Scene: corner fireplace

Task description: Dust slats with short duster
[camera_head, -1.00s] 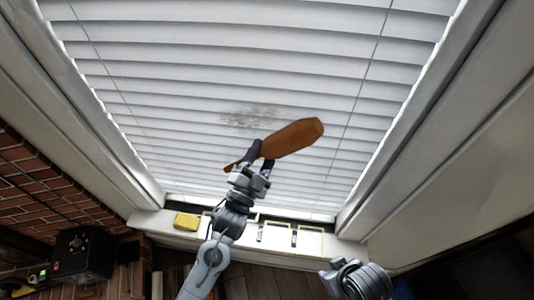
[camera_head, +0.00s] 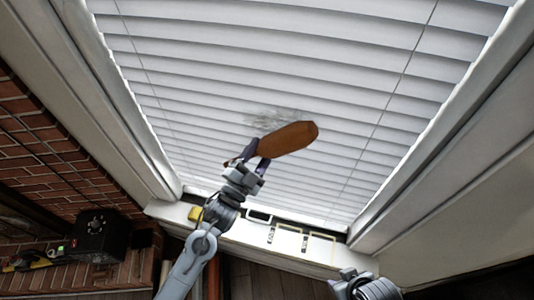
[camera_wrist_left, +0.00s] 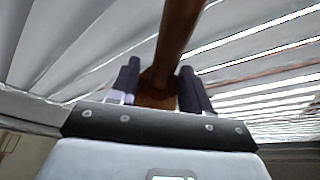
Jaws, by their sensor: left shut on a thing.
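The white slats (camera_head: 220,82) of a window blind fill the upper middle of the head view. A grey dusty patch (camera_head: 272,118) lies on them near the middle. My left gripper (camera_head: 252,160) is shut on the short duster (camera_head: 288,139), a brown paddle-shaped tool that reaches up and right, its head just below the dust patch. I cannot tell whether it touches the slats. In the left wrist view the duster's brown handle (camera_wrist_left: 175,45) stands between the fingers (camera_wrist_left: 160,88), with slats behind it. My right gripper (camera_head: 350,284) is low at the picture's bottom edge, its fingers not clear.
A white sill (camera_head: 250,238) below the blind holds a yellow block (camera_head: 195,213) and some small frames (camera_head: 320,246). White window trim (camera_head: 420,170) borders the blind. A brick wall (camera_head: 50,150) and a black box (camera_head: 100,236) are at left.

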